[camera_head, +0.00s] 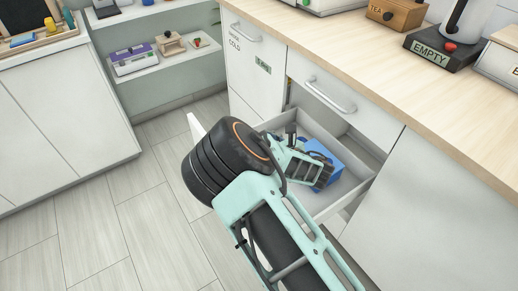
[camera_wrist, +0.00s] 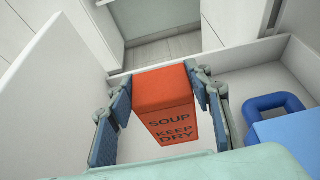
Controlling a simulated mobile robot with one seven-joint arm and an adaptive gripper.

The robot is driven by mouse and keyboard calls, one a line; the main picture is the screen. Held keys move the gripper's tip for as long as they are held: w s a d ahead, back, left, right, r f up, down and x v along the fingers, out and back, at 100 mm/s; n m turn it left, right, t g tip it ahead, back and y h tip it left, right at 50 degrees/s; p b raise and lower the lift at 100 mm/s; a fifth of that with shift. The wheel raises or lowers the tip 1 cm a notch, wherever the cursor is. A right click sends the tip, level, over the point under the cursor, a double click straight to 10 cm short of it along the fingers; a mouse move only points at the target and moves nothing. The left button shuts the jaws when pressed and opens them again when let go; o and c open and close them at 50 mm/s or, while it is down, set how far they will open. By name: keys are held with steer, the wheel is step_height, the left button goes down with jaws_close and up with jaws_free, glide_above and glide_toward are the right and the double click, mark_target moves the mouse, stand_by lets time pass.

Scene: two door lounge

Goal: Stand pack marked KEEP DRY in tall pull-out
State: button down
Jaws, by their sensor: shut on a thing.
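An orange-red pack (camera_wrist: 165,88) marked SOUP and KEEP DRY is in the wrist view. My gripper (camera_wrist: 163,112) is shut on it, one blue-grey pad against each side. In the head view my gripper (camera_head: 308,168) is over an open white pull-out (camera_head: 345,197), and the pack is hidden behind my arm. The wrist view shows the pull-out's tall white panel (camera_wrist: 62,85) to the left of the pack and a low wall (camera_wrist: 268,52) behind it. The pack looks upright; I cannot tell whether its base touches the floor of the pull-out.
A blue thing with a looped handle (camera_wrist: 270,105) sits in the pull-out right of the pack; it also shows in the head view (camera_head: 327,155). The closed drawer (camera_head: 340,100) and wooden counter (camera_head: 360,60) are above. The floor (camera_head: 130,220) at left is clear.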

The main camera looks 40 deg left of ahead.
steer(key=a+f, duration=0.1)
steer(key=w+a+f, duration=0.1)
steer(key=shift+w+f+b, duration=0.3)
steer(key=shift+f, duration=0.05)
steer(key=shift+w+a+f+b, duration=0.15)
steer(key=shift+f+b, duration=0.2)
steer(key=shift+f, duration=1.25)
steer(key=shift+f, duration=0.1)
steer(key=c, duration=1)
jaws_free()
steer(key=shift+f, duration=0.1)
